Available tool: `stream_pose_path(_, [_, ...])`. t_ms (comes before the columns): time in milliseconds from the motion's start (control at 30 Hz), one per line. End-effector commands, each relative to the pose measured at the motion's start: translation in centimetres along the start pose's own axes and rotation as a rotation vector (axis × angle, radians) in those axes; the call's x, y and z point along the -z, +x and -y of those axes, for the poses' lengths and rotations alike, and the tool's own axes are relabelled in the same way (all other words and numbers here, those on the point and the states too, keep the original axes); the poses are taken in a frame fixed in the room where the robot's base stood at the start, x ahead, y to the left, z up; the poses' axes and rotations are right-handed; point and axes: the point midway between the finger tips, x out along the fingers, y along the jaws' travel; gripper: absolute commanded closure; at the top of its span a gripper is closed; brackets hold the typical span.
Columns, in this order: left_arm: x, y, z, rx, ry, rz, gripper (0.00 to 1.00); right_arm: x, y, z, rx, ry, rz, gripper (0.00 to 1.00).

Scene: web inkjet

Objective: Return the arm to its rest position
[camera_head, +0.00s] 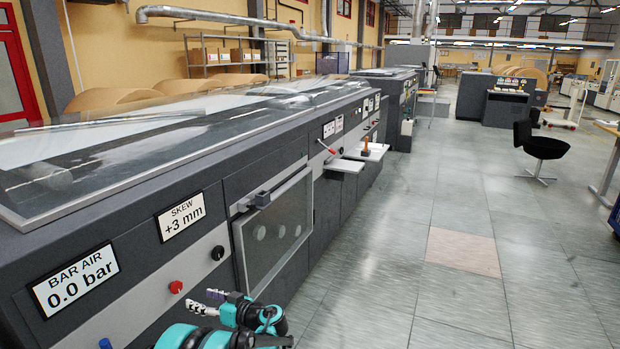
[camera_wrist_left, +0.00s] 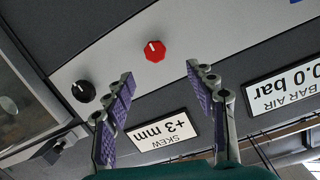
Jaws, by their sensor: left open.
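My left arm comes in at the bottom of the head view. Its gripper (camera_head: 202,301) is open and empty, in front of the machine's side panel near a red knob (camera_head: 176,287). In the left wrist view my left gripper (camera_wrist_left: 160,73) has its two purple-padded fingers spread apart, with nothing between them. The red knob (camera_wrist_left: 155,51) shows just beyond the fingertips, with its white mark visible; the picture is upside down. A black knob (camera_wrist_left: 83,91) is off to the left there. My right gripper is not in view.
The long grey machine (camera_head: 262,157) fills the left side. Its labels, "BAR AIR 0.0 bar" (camera_head: 75,281) and "SKEW +3 mm" (camera_head: 181,215), sit above the knobs. A framed window door (camera_head: 273,232) is close beyond. The tiled floor (camera_head: 440,290) at right is open. A black chair (camera_head: 540,148) stands farther back.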

Motion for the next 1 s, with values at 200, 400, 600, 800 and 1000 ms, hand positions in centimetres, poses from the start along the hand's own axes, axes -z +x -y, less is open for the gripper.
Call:
stream_pose_path(200, [1.6,-3.3,5.2,-0.160,0.152,0.227,0.44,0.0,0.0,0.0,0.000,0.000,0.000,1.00])
stream_pose_path(400, [0.9,-8.1,10.0,-0.354,0.263,0.388,0.44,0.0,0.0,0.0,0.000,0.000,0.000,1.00])
stream_pose_path(600, [-1.3,-14.2,14.7,-0.577,0.340,0.497,0.44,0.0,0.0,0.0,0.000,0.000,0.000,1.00])
stream_pose_path(800, [-4.5,-20.8,18.6,-0.813,0.378,0.550,0.44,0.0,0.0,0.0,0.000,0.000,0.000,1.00])
stream_pose_path(1000, [-7.3,-25.8,20.7,-0.997,0.382,0.550,0.44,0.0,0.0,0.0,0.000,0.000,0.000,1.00])
